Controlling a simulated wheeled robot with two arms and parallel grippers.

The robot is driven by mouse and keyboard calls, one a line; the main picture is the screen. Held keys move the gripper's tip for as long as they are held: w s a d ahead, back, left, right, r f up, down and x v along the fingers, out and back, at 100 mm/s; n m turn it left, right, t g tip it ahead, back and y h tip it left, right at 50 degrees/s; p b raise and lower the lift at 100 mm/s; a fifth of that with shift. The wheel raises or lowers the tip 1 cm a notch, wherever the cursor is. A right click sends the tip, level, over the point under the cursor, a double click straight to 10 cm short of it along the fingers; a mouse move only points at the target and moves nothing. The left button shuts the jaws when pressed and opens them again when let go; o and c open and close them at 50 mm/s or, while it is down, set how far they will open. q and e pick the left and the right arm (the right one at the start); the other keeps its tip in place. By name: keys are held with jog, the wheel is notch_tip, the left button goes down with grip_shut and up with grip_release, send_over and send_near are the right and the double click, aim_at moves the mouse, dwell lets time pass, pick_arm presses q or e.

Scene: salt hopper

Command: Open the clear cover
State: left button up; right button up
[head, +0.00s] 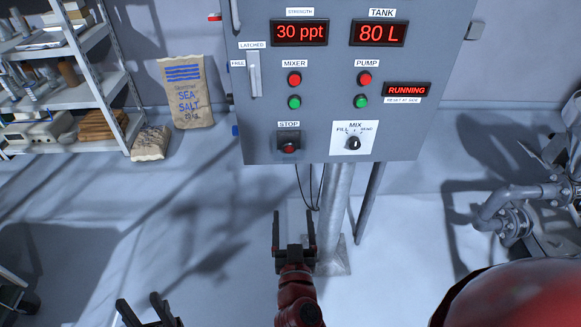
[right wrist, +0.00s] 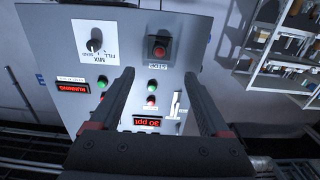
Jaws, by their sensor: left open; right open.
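The control panel (head: 330,95) carries a STOP button (head: 289,148), red in a dark square housing, at its lower left. I cannot clearly make out a clear cover; any see-through lid is too faint to tell. The STOP button also shows in the right wrist view (right wrist: 159,48), beyond and roughly between the finger tips. My right gripper (head: 293,215) is open and empty, below the panel in the head view and touching nothing. Its fingers also show in the right wrist view (right wrist: 159,76). My left gripper (head: 139,301) is open and empty at the bottom left edge, partly cut off.
The panel has a MIX knob (head: 353,143), mixer and pump buttons, and a latch handle (head: 254,75). A support post (head: 335,215) stands below it. Shelves (head: 70,95) and salt sacks (head: 187,92) are at left, pipes (head: 510,210) at right. Floor between is clear.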

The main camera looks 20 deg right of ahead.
jog(key=b, duration=0.4)
send_near(289, 163)
jog(key=p+x, duration=0.2)
jog(key=x, duration=0.5)
jog(key=shift+r, duration=0.15)
jog(key=shift+w+d, duration=0.25)
jog(key=shift+w, duration=0.35)
grip_shut()
dwell(0.3)
